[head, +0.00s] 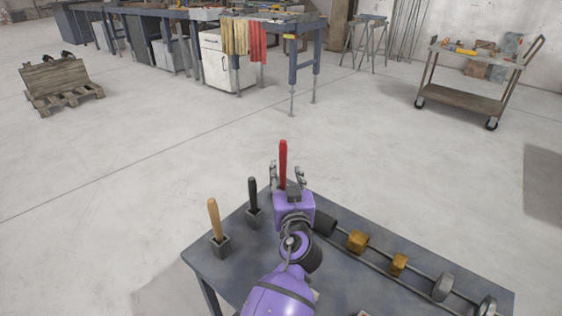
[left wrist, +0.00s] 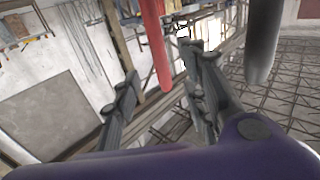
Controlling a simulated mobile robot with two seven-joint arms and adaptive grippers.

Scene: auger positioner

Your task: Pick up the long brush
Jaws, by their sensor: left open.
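Three handles stand upright along the left side of the grey table: a wooden handle (head: 213,218), a black handle (head: 252,192) and a red handle (head: 283,160). Their lower ends are hidden, so I cannot tell which is the long brush. My left gripper (head: 286,175) is open at the red handle, one finger on each side of it. In the left wrist view the red handle (left wrist: 154,45) shows between the spread fingers (left wrist: 163,75), with a gap to each. The black handle (left wrist: 264,40) is to the right, outside the fingers. My right gripper is not in view.
The grey table (head: 225,275) also holds dark sockets and a long rod with brass blocks (head: 357,241) and metal discs (head: 443,287) on its right. A tool cart (head: 470,100), workbenches and a pallet (head: 65,95) stand far back. The floor between is clear.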

